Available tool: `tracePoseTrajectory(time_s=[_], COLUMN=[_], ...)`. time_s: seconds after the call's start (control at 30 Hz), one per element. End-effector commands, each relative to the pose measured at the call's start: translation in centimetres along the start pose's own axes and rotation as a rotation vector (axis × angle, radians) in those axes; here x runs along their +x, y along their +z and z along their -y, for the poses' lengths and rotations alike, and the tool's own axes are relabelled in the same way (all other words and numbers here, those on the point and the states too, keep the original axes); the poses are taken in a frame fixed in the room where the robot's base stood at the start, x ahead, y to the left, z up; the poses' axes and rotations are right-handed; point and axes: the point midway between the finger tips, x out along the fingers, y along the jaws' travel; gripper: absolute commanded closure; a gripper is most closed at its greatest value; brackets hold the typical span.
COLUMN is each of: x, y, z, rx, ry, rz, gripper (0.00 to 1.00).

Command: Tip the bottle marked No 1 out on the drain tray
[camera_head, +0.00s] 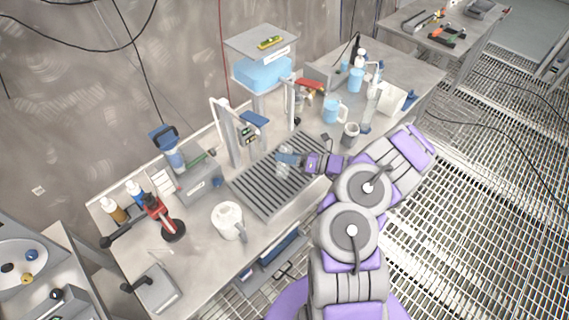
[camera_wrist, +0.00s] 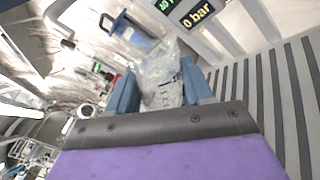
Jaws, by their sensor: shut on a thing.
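My gripper (camera_head: 289,160) reaches in from the right over the drain tray (camera_head: 248,196), a dark slatted tray on the steel bench. Its blue fingers are shut on a clear bottle (camera_head: 284,167). In the wrist view the bottle (camera_wrist: 162,80) stands between the two fingers (camera_wrist: 160,95), with a small dark mark on its side. The mark is too small to read as No 1. The tray's slats (camera_wrist: 290,100) show at the right of the wrist view. I cannot tell how far the bottle is tilted or whether it touches the tray.
A white jug (camera_head: 228,221) stands in front of the tray's left end. A red-and-black device (camera_head: 160,215) and small bottles are farther left. Metal stands (camera_head: 228,135) rise behind the tray. A blue mug (camera_head: 334,110) and grey cup (camera_head: 350,134) stand to the right, near my arm.

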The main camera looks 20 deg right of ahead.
Motion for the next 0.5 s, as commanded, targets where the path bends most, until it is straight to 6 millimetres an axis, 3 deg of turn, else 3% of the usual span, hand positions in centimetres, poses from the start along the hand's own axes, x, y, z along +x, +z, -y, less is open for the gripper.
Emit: tracePoseTrajectory(time_s=[0.2,0.5], x=[0.05,0.01], y=[0.45,0.54], z=[-0.20,-0.28], rx=[-0.181,-0.197], ry=[0.002,0.001], rz=[0.001,-0.001], gripper=[0.86,0.86])
